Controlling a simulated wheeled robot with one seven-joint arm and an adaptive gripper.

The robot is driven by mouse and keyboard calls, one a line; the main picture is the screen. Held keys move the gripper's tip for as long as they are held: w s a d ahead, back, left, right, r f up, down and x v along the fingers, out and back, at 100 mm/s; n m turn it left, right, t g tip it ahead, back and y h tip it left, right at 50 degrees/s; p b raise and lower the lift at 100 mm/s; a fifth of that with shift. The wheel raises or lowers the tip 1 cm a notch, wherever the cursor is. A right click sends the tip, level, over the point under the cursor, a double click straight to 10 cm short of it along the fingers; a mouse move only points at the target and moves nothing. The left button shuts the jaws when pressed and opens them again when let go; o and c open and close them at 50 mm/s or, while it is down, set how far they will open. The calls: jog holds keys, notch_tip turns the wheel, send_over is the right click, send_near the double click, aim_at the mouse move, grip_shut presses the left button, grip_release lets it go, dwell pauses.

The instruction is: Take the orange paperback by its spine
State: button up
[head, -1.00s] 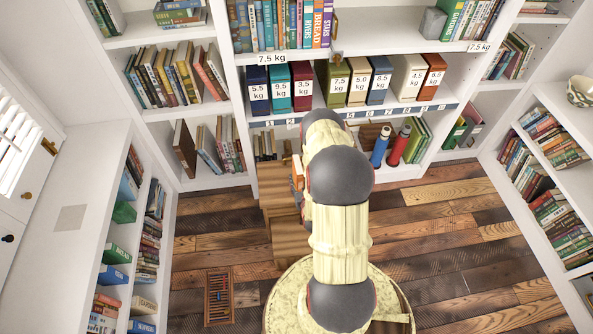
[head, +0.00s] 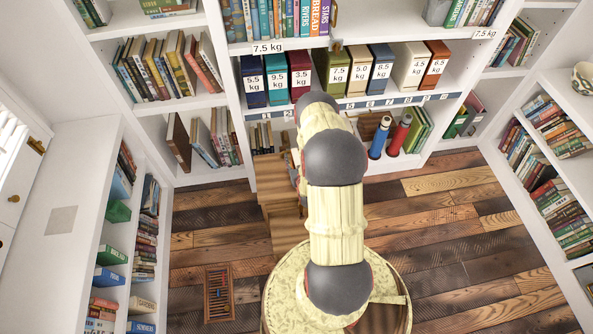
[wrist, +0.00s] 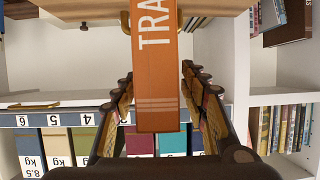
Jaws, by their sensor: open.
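The orange paperback (wrist: 157,75) shows in the wrist view with its spine toward me, the white letters "TRA" visible and pale bands near the lower end. Its upper part runs out of the picture beside a wooden board (wrist: 80,9). My gripper (wrist: 156,84) is open, with one finger on each side of the spine. Narrow gaps show between the fingers and the book, and I see no contact. In the head view my arm covers the gripper, and I cannot make out the paperback clearly there.
A wooden step-like piece (head: 272,180) stands before the shelves, left of my arm. Weight-labelled binders (head: 334,70) fill the shelf behind. A blue bottle (head: 380,137) and a red bottle (head: 399,135) stand right of the arm. The plank floor (head: 450,215) is open on the right.

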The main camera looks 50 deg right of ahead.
jog(key=x, duration=0.2)
jog(key=shift+w+d+f+b, duration=0.2)
jog(key=shift+w+d+b, duration=0.05)
jog(key=shift+b, duration=0.1)
jog(key=c, duration=1.1)
jog(key=shift+r, duration=0.1)
grip_shut()
